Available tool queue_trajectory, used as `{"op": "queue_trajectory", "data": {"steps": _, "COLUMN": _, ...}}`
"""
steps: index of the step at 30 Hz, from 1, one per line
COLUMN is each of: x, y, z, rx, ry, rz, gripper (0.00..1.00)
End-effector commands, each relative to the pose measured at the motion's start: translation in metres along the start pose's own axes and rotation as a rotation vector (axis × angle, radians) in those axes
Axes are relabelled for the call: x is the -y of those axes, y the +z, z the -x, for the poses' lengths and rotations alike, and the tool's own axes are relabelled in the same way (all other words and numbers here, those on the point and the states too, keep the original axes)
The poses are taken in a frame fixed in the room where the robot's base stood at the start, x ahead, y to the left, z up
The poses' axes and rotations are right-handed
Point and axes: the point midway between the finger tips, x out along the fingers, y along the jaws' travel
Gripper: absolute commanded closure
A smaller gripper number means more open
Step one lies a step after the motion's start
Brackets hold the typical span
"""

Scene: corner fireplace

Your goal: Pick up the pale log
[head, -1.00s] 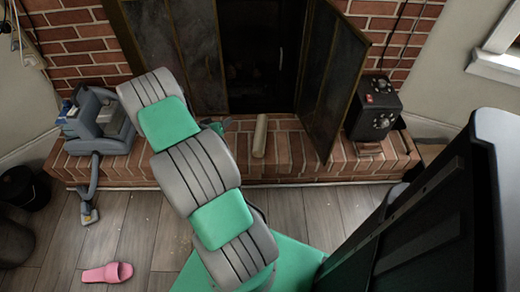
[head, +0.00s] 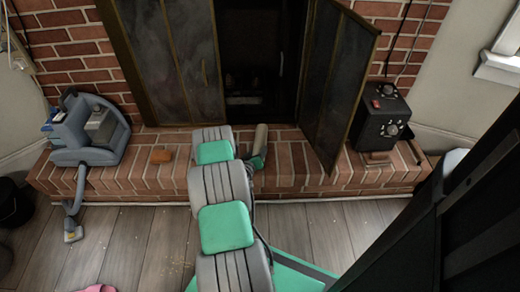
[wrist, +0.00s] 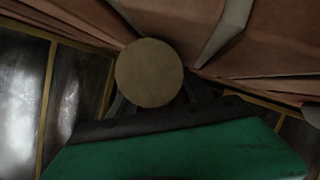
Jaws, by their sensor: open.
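The pale log (head: 261,137) lies on the brick hearth in front of the open fireplace, its lower part hidden by my arm. In the wrist view, its round tan end (wrist: 149,72) faces the camera, close to my gripper (wrist: 158,97). Dark finger parts show on both sides of the log's lower edge, partly hidden behind it. My gripper is open; whether either finger touches the log I cannot tell. In the head view, only a green part of my gripper (head: 257,162) shows, just below the log.
The hinged fireplace door (head: 337,85) stands open to the right of the log. A black box with knobs (head: 380,118) stands farther right.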

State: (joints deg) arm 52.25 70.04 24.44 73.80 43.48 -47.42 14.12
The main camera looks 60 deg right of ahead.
Motion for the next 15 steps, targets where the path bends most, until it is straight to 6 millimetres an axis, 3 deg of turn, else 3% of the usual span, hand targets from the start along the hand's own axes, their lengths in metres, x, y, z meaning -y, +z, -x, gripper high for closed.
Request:
{"op": "queue_trajectory", "data": {"steps": 3, "x": 0.0005, "y": 0.0013, "z": -0.0105, "rx": 0.001, "ry": -0.001, "rz": 0.001, "gripper": 0.43}}
{"op": "queue_trajectory", "data": {"steps": 8, "x": 0.0002, "y": -0.0001, "z": -0.0102, "rx": 0.001, "ry": -0.002, "rz": 0.001, "gripper": 0.43}}
{"op": "queue_trajectory", "data": {"steps": 15, "x": 0.0002, "y": 0.0, "z": -0.01, "rx": 0.001, "ry": -0.001, "rz": 0.001, "gripper": 0.61}}
